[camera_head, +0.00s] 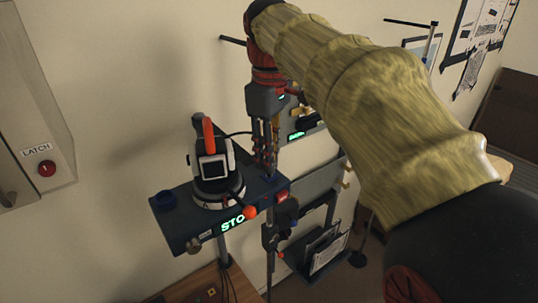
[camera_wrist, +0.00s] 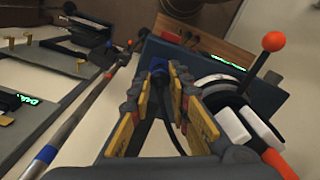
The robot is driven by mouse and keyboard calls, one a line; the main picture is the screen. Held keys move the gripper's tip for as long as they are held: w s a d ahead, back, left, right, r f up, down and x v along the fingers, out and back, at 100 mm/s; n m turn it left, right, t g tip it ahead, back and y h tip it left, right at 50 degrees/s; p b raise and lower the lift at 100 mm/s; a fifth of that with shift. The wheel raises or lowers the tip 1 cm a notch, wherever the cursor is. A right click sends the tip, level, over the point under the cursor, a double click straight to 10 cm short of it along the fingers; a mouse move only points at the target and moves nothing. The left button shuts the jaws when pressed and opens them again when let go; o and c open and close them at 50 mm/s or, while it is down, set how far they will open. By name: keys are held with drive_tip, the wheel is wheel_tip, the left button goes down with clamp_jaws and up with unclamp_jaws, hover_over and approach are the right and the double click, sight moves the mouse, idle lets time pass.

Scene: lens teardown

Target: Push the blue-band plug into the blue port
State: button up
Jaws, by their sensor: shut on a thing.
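My gripper (camera_head: 266,160) points down at the right end of a dark shelf-like unit (camera_head: 180,234), beside the white-and-black device. In the wrist view its yellow-padded fingers (camera_wrist: 162,82) close around a dark plug with a blue part (camera_wrist: 157,65) at the fingertips. A black cable (camera_wrist: 144,132) runs back from the plug between the fingers. In the head view a small blue spot shows below the fingertips, and the fingers hide most of the plug. I cannot make out the blue port or tell whether the plug touches it.
The white-and-black device (camera_head: 211,172) with an orange handle stands close left of my gripper. An orange-knobbed lever (camera_head: 250,212) sticks out in front. A document rack (camera_head: 325,248) hangs lower right.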

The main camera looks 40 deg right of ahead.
drive_tip(key=shift+f+b, duration=0.3)
drive_tip(key=shift+f, duration=0.3)
idle(0.8)
drive_tip(key=o, duration=1)
drive_tip(key=shift+o, duration=0.2)
wheel_tip(320, 180, up, 12)
idle(0.5)
